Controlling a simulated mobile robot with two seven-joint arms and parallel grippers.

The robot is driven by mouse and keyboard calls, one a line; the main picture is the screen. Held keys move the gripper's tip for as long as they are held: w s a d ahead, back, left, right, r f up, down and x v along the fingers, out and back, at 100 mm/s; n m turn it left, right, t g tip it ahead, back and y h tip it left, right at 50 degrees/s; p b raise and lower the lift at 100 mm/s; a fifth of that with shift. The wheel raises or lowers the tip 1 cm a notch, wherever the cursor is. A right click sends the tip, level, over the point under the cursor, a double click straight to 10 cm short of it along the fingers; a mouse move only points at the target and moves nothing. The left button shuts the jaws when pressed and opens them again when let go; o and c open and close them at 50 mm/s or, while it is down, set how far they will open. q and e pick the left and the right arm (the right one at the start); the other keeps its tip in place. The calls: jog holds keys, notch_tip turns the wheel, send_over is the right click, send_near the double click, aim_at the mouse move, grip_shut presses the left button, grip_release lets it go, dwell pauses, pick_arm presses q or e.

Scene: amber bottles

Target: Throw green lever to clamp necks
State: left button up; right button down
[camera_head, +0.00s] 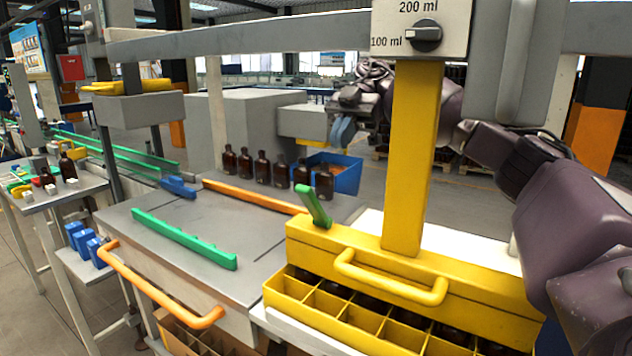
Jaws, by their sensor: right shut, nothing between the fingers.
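The green lever (313,206) stands up, tilted, at the left end of the yellow clamp head (400,262), which has a yellow front handle (390,283). Below the head is a yellow divided crate (312,318); dark bottle tops show in some cells, and their necks are mostly hidden under the head. My right gripper (343,133) is shut and empty. It is in the air behind the yellow post, above and beyond the lever and apart from it. My left gripper is not in view.
A thick yellow post (410,160) rises from the head to a dial panel (455,25) marked 100 ml and 200 ml. Several amber bottles (262,168) stand in a row behind an orange rail (255,196). A green rail (185,239) lies on the grey table (130,255). A blue bin (347,178) is behind.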

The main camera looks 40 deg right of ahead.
aim_at(314, 207)
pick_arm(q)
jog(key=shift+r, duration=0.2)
pick_arm(e)
jog(key=x, duration=1)
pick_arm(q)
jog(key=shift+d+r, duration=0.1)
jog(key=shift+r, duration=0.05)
pick_arm(e)
jog(key=shift+a, duration=0.2)
